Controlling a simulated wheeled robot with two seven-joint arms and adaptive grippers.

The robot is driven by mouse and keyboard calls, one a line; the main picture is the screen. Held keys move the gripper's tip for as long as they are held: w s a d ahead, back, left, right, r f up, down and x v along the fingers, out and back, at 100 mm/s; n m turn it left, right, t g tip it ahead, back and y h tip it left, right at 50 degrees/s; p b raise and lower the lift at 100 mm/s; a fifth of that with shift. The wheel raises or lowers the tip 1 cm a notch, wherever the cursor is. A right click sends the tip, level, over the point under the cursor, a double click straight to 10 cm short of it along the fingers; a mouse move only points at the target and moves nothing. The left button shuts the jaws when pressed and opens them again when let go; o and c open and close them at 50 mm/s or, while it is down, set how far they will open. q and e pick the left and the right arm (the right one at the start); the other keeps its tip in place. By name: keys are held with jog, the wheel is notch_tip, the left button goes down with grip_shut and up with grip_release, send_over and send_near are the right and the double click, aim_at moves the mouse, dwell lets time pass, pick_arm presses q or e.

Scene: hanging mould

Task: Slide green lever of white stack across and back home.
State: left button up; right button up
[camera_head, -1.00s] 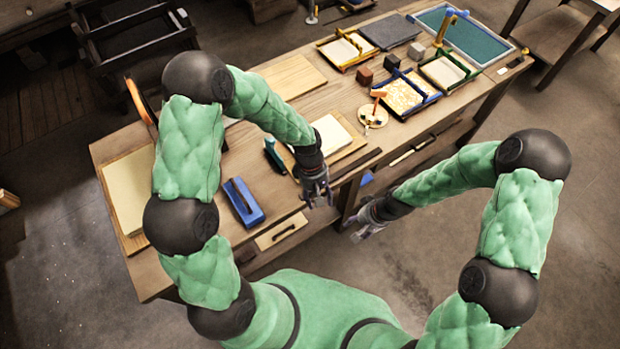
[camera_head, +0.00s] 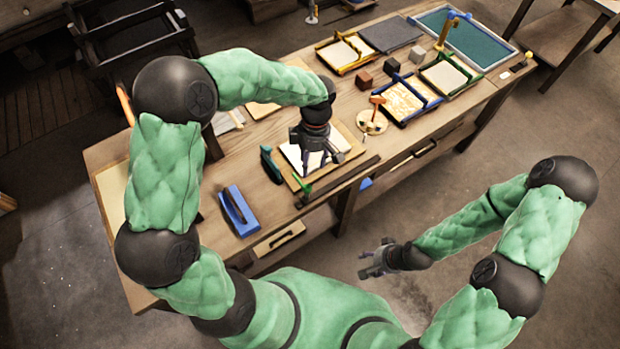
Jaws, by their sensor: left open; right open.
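The white stack (camera_head: 293,155) lies on a wooden board on the near part of the bench, partly hidden under my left gripper. A small bright green lever (camera_head: 302,186) stands at the stack's near left corner, by the end of a dark bar (camera_head: 345,179). My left gripper (camera_head: 322,166) is open, pointing down over the stack, up and to the right of the green lever. Whether its fingers touch the stack is unclear. My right gripper (camera_head: 368,262) is open and empty over the floor, in front of the bench.
A dark teal object (camera_head: 270,164) stands just left of the stack. A blue tool (camera_head: 241,208) with a dark handle lies further left. A round brass piece with an orange-topped hammer shape (camera_head: 371,121) and a blue-edged tray (camera_head: 404,99) are to the right.

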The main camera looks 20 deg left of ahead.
aim_at(308, 185)
pick_arm(q)
jog(key=f, duration=0.3)
jog(key=s+f+b, duration=0.1)
jog(key=f, duration=0.3)
jog(key=s+f, duration=0.1)
jog(key=f, duration=0.2)
jog(key=shift+a+f+b, duration=0.1)
jog(key=shift+f+b, duration=0.15)
jog(key=shift+b, duration=0.15)
jog(key=shift+s, duration=0.1)
grip_shut()
